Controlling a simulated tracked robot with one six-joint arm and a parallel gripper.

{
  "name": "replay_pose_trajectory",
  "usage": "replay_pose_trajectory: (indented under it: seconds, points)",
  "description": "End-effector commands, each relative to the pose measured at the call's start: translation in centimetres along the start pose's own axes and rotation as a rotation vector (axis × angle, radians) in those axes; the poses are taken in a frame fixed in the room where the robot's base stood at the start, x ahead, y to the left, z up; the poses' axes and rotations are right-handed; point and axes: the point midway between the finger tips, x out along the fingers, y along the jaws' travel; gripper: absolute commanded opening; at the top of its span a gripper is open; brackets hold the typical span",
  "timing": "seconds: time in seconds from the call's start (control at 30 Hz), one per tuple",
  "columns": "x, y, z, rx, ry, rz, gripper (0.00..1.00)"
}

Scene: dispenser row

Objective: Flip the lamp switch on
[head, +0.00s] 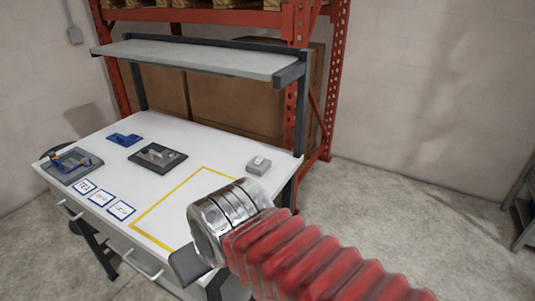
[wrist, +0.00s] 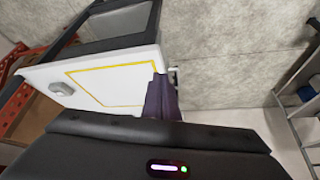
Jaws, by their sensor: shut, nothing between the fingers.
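The lamp switch (head: 259,165) is a small light-grey box with a pale top, at the back right corner of the white table (head: 215,137). In the wrist view the same switch box (wrist: 62,88) is at the left, on the white top. Its rocker position is too small to tell. My gripper (wrist: 162,98) is shut and empty, beside the table edge and well apart from the switch. In the head view only a dark part of the gripper (head: 187,266) shows past my silver wrist and red arm, which hide the table's front right corner.
A yellow outlined square (head: 160,236) on the table is empty. Blue and grey fixtures (head: 125,139) and several label cards (head: 100,197) are at the left. A grey shelf (head: 200,57) overhangs the table's back, with a post (head: 293,112) behind the switch.

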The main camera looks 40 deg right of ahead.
Motion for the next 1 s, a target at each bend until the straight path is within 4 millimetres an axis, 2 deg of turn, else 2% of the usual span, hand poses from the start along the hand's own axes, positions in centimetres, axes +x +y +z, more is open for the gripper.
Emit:
replay_pose_trajectory:
  seconds: [0.23,0.47,0.77,1.0]
  points:
    - [0.0,0.2,-1.5,-0.011,-0.012,-0.009,0.0]
    - [0.3,1.9,-5.8,-0.048,-0.034,-0.041,0.0]
    - [1.8,6.5,-12.3,-0.105,-0.03,-0.096,0.0]
    - [3.6,11.9,-16.9,-0.151,0.003,-0.135,0.0]
